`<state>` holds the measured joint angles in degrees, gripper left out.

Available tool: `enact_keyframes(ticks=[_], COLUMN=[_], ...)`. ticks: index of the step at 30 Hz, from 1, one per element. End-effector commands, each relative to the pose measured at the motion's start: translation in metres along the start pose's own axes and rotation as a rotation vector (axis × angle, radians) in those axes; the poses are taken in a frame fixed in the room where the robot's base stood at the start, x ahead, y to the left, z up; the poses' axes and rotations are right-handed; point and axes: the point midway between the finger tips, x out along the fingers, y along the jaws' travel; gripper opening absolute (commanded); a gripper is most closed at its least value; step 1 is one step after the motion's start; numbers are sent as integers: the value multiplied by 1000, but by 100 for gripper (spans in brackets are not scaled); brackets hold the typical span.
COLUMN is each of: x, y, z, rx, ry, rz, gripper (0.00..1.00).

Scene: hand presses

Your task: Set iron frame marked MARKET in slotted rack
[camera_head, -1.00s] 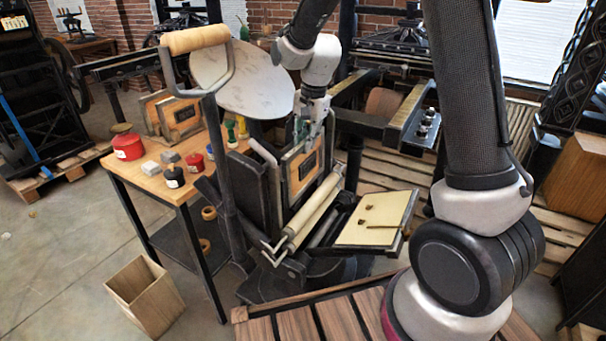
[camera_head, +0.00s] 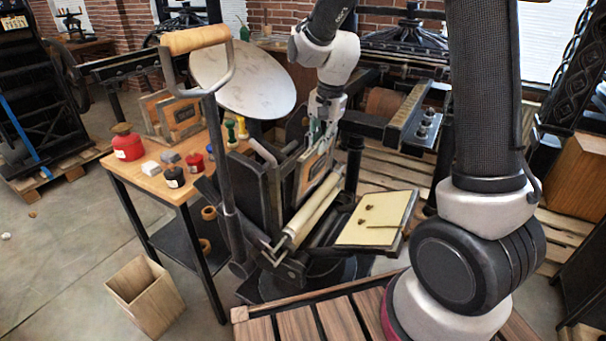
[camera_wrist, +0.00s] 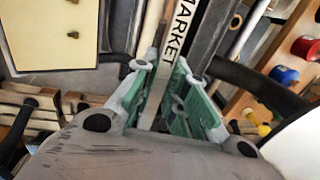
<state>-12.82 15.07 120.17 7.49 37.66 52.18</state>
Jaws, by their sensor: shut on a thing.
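The iron frame marked MARKET (camera_head: 313,176) is held upright and a little tilted above the small hand press (camera_head: 265,205). Its edge with the white MARKET label (camera_wrist: 183,35) shows between the fingers in the wrist view. My gripper (camera_head: 322,138), with green finger pads, is shut on the frame's top edge. The slotted rack (camera_head: 172,120) appears to be the holder at the back of the wooden table, with other framed blocks standing in it. Its slots are too small to make out.
The table (camera_head: 150,182) carries a red can (camera_head: 127,146), grey blocks and several ink jars. The press's round disc (camera_head: 243,80) and tall handle (camera_head: 197,40) stand between my gripper and the rack. A wooden bin (camera_head: 146,295) stands on the floor.

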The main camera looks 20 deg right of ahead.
Motion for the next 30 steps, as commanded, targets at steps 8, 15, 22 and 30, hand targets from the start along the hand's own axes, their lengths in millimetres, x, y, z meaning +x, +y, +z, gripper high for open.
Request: enact_keyframes(ticks=[8, 15, 22, 30], x=[-3, -16, -32, -49], y=[6, 16, 27, 39], z=[0, 0, -1, -1], rx=[0, 0, 0, 0], ry=[1, 2, 2, 2], rz=[-2, -2, -2, -2], gripper=[0, 0, 0, 0])
